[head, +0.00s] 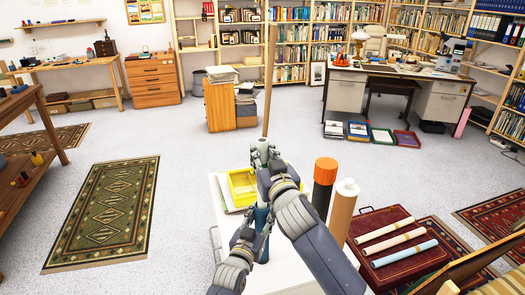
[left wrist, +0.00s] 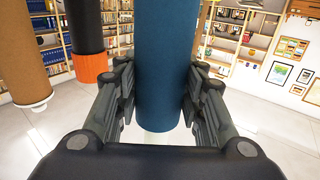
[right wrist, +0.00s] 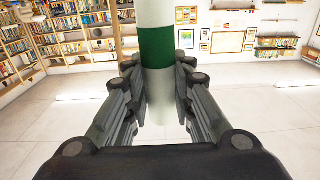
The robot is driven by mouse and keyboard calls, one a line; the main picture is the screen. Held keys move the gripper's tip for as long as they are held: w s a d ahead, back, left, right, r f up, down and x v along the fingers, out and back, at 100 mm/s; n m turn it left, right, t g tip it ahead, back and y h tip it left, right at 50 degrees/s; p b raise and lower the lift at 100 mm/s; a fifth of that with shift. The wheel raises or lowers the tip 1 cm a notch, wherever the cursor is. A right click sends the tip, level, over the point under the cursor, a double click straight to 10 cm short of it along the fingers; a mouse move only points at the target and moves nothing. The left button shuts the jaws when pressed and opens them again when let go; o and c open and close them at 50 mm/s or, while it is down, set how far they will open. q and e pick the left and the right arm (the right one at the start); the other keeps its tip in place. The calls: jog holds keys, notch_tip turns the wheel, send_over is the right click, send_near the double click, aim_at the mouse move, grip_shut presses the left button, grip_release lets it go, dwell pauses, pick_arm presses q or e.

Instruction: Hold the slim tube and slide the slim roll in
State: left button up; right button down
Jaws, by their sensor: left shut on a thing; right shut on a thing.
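My left gripper (head: 258,228) is the lower one and is shut on the slim blue tube (head: 262,217). The tube stands upright between its fingers in the left wrist view (left wrist: 160,60). My right gripper (head: 264,160) is above it, shut on a slim pale roll with a dark green band. The roll shows between the fingers in the right wrist view (right wrist: 158,85). In the head view the right gripper and arm cover most of the roll and the tube's mouth. I cannot tell whether the roll's lower end is inside the tube.
A black tube with an orange cap (head: 325,172) and a brown tube with a white cap (head: 344,200) stand close to the right. A yellow tray (head: 242,190) lies behind my grippers. Rolled prints (head: 400,240) lie on a red case. A thin brown pole (head: 270,85) rises beyond.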

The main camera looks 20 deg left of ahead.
notch_tip(320, 180, down, 6)
dwell(1.0)
jog(key=shift+f, duration=0.1)
jog(key=c, duration=1.3)
grip_release()
jog(key=v, duration=1.2)
